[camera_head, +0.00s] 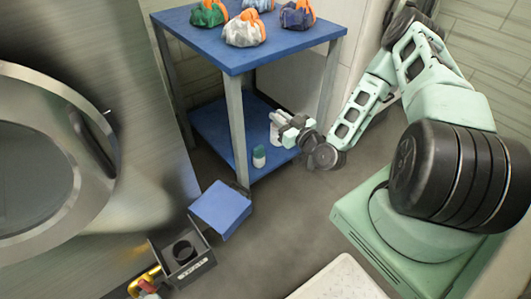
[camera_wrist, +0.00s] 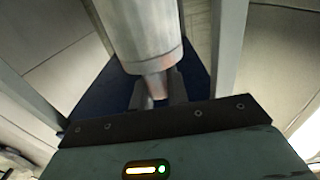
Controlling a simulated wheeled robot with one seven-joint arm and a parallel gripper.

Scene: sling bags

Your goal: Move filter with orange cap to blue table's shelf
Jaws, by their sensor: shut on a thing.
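My gripper (camera_wrist: 157,88) is shut on the filter (camera_wrist: 147,35), a pale grey cylinder whose narrow end sits between the fingers. A faint orange tint shows at that end; the cap is not clearly visible. In the head view my gripper (camera_head: 284,123) is at the right side of the blue table (camera_head: 233,53), over its lower shelf (camera_head: 215,130). The pale filter (camera_head: 275,129) shows there, small and partly hidden. I cannot tell whether it touches the shelf. The blue shelf also shows behind the filter in the wrist view (camera_wrist: 98,100).
Several sling bags (camera_head: 244,29) are on the tabletop. Table legs (camera_head: 236,130) flank the shelf opening. A blue panel (camera_head: 221,208) and dark open box (camera_head: 183,257) are at lower left.

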